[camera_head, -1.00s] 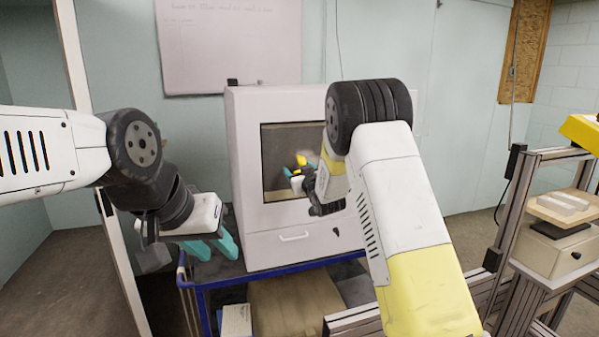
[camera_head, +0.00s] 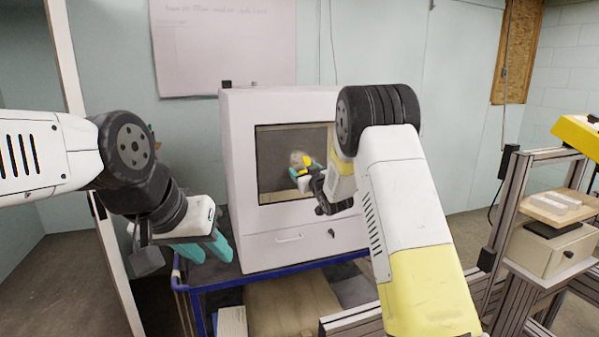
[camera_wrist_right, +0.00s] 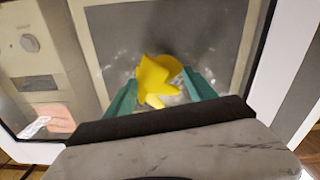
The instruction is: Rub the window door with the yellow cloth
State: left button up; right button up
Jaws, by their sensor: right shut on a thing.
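The white cabinet (camera_head: 238,150) stands on a blue-framed cart, with a dark window door (camera_head: 280,180) in its front. My right gripper (camera_head: 304,178) is in front of the window, shut on the yellow cloth (camera_head: 308,161). In the right wrist view the cloth (camera_wrist_right: 158,80) is bunched between the teal fingertips (camera_wrist_right: 160,95) and lies against or very near the window; exact contact is hard to tell. Pale smudges (camera_wrist_right: 200,62) show on the pane around it. My left gripper (camera_head: 208,248) hangs left of the cabinet, its teal fingers apart and empty.
The blue cart (camera_head: 290,274) carries the cabinet, with boxes on its lower shelf. A metal-frame stand (camera_head: 515,225) with a beige device stands at the right. A whiteboard (camera_head: 225,45) hangs on the wall behind. A white post (camera_head: 70,60) is at the left.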

jog(key=w+d, duration=0.2)
jog(key=d, duration=0.4)
jog(key=shift+w+d, duration=0.15)
jog(key=shift+w, duration=0.05)
dwell(0.4)
